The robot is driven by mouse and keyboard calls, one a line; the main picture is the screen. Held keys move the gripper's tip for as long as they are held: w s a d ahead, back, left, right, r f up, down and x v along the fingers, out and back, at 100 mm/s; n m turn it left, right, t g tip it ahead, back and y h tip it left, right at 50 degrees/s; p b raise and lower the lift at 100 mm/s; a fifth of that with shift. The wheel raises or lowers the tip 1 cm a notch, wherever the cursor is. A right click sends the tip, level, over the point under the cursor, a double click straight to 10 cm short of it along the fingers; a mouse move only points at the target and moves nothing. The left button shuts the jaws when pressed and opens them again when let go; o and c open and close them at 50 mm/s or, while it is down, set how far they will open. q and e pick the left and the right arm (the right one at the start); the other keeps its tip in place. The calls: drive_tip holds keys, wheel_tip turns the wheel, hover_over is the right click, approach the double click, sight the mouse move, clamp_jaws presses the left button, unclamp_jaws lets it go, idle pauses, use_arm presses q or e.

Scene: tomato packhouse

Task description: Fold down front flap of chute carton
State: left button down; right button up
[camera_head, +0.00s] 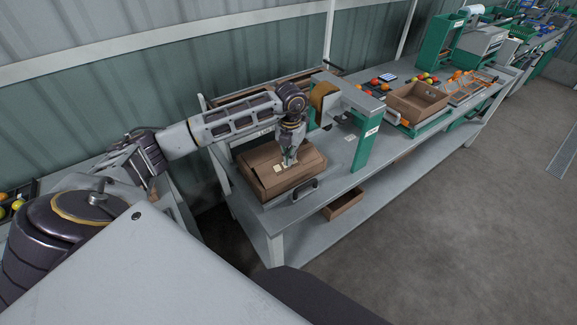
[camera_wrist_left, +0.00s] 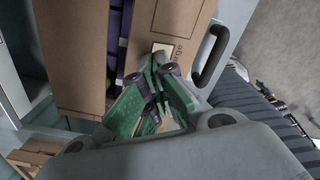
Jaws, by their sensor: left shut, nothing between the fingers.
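The brown chute carton (camera_head: 298,181) stands at the near left end of the grey bench. Its top is partly covered by flaps, and the wrist view shows a gap between the left panel (camera_wrist_left: 72,45) and the right panel (camera_wrist_left: 178,18), with dark purple contents inside. The right panel carries a pale printed label. My left gripper (camera_head: 289,163) points down at the carton top, fingers shut and empty. In the left wrist view its green fingertips (camera_wrist_left: 154,78) are close to the labelled panel; I cannot tell whether they touch. My right gripper is out of view.
A black handle (camera_wrist_left: 212,55) is beside the carton on the bench (camera_head: 315,203). A green and grey frame (camera_head: 362,150) stands to its right. An open carton (camera_head: 417,92) and loose tomatoes are farther along. A brown box (camera_head: 343,203) lies on the lower shelf.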

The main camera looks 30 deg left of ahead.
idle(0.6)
use_arm(q)
drive_tip(key=shift+f, duration=0.1)
drive_tip(key=shift+w+a+f+b, duration=0.15)
drive_tip(key=shift+a+f+b, duration=0.1)
drive_tip(key=shift+f+b, duration=0.25)
drive_tip(key=shift+f, duration=0.1)
